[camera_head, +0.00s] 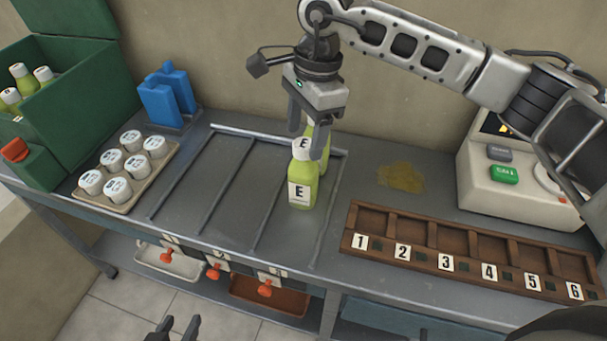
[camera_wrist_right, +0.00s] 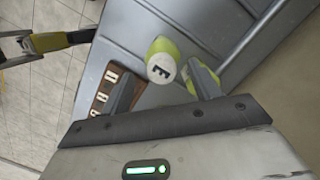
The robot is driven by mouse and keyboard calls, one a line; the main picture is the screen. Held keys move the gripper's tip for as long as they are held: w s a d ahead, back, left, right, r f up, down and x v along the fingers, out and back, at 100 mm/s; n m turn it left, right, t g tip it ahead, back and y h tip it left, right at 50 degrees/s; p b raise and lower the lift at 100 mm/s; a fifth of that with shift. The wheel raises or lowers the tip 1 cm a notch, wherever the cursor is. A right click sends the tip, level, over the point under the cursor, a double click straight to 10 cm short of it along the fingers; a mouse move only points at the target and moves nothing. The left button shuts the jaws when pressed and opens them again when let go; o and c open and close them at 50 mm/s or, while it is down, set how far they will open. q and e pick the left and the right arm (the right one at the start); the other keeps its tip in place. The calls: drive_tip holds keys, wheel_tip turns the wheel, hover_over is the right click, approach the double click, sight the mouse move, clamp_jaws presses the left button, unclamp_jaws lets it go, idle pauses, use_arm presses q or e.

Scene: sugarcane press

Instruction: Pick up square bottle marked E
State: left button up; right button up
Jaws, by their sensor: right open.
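A square bottle marked E (camera_head: 302,187), yellow-green with a white cap, stands upright in a lane of the grey counter. A second similar bottle (camera_head: 322,138) stands just behind it, partly hidden by my right gripper (camera_head: 308,130). The right gripper is open and points down over the two bottles. In the right wrist view the front bottle's E cap (camera_wrist_right: 161,69) shows between the fingers, and the second bottle (camera_wrist_right: 205,76) is partly covered by one finger. I cannot tell whether the fingers touch either bottle. My left gripper (camera_head: 174,326) is open and empty at the bottom edge, below the counter.
A wooden rack (camera_head: 470,267) numbered 1 to 6 lies right of the bottles. A machine (camera_head: 512,190) stands behind it. A cap tray (camera_head: 125,203), blue blocks (camera_head: 160,103) and a green crate (camera_head: 75,90) with bottles are at left. Lanes left of the bottles are clear.

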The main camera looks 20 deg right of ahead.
sight(304, 143)
drive_tip(key=shift+a+f, duration=0.15)
drive_tip(key=shift+f, duration=1.6)
clamp_jaws()
drive_tip(key=shift+w, duration=0.1)
drive_tip(key=shift+r, duration=0.15)
